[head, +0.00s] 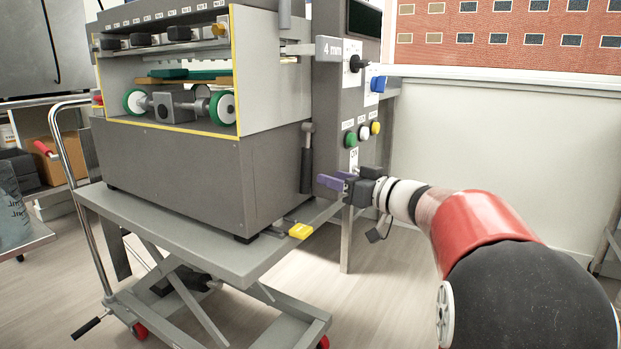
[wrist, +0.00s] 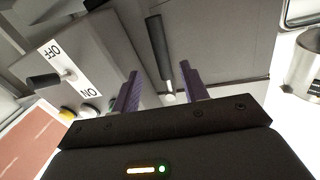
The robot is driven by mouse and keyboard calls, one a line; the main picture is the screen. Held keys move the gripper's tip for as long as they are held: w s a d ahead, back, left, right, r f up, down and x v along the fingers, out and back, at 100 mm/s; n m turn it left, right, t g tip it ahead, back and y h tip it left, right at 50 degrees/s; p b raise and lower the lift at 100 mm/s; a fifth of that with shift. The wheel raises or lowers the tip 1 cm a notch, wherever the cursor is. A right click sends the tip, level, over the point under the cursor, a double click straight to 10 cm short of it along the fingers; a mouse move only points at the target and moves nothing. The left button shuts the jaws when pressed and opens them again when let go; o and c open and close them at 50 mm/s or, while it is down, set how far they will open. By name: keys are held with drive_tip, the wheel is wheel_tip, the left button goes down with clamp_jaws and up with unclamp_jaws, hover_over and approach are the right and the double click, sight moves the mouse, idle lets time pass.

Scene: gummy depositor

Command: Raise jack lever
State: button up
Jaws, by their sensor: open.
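A lever with a dark grip (head: 307,170) hangs nearly upright on the right side of the grey machine, its grip end down. In the wrist view the dark grip (wrist: 157,45) and a pale metal end show in line with the gap between my fingers. My gripper (head: 333,180) is open and empty, its purple fingers just right of the lever. The fingertips (wrist: 159,68) look apart from the lever; the exact distance is hard to tell. A lift cart (head: 190,240) under the machine has a yellow pedal (head: 300,231).
A control panel with an ON/OFF switch (wrist: 45,80) is close beside my gripper. The cart's chrome handle (head: 67,175) stands at the left. Open floor lies right of the cart.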

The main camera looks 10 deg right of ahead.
sight(310, 171)
drive_tip(key=p+x, duration=0.1)
drive_tip(key=x, duration=0.6)
drive_tip(key=shift+w+a, duration=0.1)
drive_tip(key=shift+a, duration=0.05)
clamp_jaws()
